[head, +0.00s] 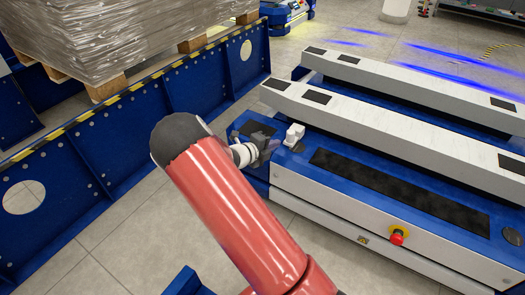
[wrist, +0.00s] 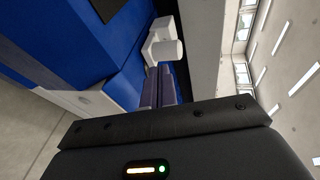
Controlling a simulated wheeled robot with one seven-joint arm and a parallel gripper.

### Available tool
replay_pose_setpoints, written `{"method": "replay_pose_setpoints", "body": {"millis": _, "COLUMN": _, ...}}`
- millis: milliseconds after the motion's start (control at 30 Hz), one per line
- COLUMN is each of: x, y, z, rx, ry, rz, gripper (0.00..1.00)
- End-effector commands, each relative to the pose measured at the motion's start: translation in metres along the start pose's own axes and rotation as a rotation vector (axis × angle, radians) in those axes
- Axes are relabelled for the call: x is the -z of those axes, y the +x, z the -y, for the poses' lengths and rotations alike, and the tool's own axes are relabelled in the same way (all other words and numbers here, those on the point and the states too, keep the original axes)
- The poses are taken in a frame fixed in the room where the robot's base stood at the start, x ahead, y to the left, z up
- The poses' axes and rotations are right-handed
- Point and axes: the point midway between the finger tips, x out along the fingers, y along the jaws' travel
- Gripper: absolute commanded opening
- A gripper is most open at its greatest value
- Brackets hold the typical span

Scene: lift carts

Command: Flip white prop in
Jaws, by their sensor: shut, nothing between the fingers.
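The white prop (head: 294,134) is a small white block on the near left end of the blue lift cart (head: 300,160), close to the end of a long white beam. In the wrist view the prop (wrist: 163,47) shows a rounded end and stands just beyond my fingertips. My gripper (head: 266,147) is beside the prop, to its left in the head view, and is partly hidden by my red arm. In the wrist view my gripper (wrist: 163,72) has its two fingers together with nothing between them. I cannot tell whether the fingertips touch the prop.
Two white beams (head: 400,125) with black pads run along the cart. A red stop button (head: 398,237) sits on its near side. At left, a blue frame (head: 130,140) with a striped edge stands beside a wrapped pallet load (head: 110,35). Tiled floor lies between frame and cart.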

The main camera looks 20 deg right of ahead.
Motion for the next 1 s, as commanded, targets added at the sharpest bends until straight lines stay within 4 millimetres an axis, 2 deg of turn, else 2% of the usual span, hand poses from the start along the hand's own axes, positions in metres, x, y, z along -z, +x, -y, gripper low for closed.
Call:
{"method": "replay_pose_setpoints", "body": {"millis": 100, "x": 0.0, "y": 0.02, "z": 0.004, "rx": 0.001, "ry": 0.002, "rz": -0.001, "gripper": 0.0}}
{"method": "replay_pose_setpoints", "body": {"millis": 300, "x": 0.0, "y": 0.036, "z": 0.011, "rx": 0.0, "ry": 0.001, "rz": 0.001, "gripper": 0.0}}
{"method": "replay_pose_setpoints", "body": {"millis": 767, "x": -0.001, "y": 0.042, "z": 0.016, "rx": 0.0, "ry": 0.001, "rz": 0.001, "gripper": 0.0}}
{"method": "replay_pose_setpoints", "body": {"millis": 1000, "x": -0.01, "y": 0.077, "z": 0.029, "rx": 0.001, "ry": 0.0, "rz": -0.002, "gripper": 0.0}}
